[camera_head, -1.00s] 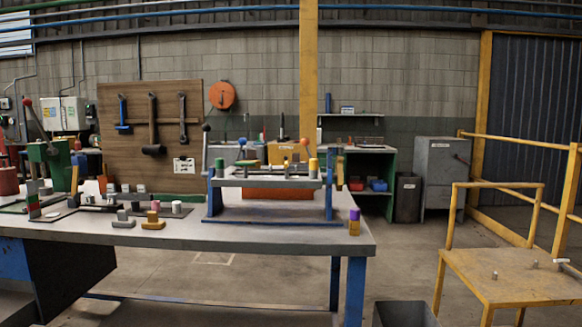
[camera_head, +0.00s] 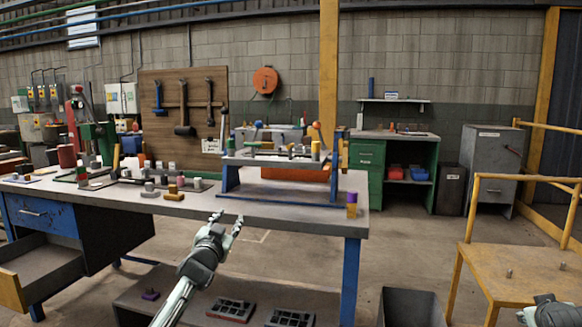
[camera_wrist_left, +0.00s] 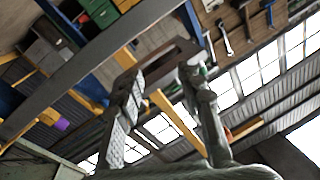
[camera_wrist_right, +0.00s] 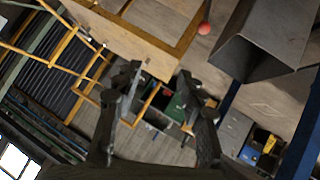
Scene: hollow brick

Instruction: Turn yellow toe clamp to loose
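A yellow-topped post (camera_head: 315,150) stands at the right end of the blue-legged fixture (camera_head: 270,162). I cannot tell which of them is the yellow toe clamp, nor whether it is turned. My left gripper (camera_head: 228,219) is open and empty, in front of the bench edge and apart from both. Its spread fingers show in the left wrist view (camera_wrist_left: 165,85). My right gripper (camera_wrist_right: 160,85) is open and empty in the right wrist view; only part of that arm shows at the head view's lower right.
A purple-and-yellow cylinder (camera_head: 352,205) stands at the bench's right corner. A grey bin (camera_head: 411,308) is on the floor, with a yellow-railed stand (camera_head: 525,268) to its right. Trays (camera_head: 230,309) lie on the lower shelf. An open drawer (camera_head: 40,270) sticks out at left.

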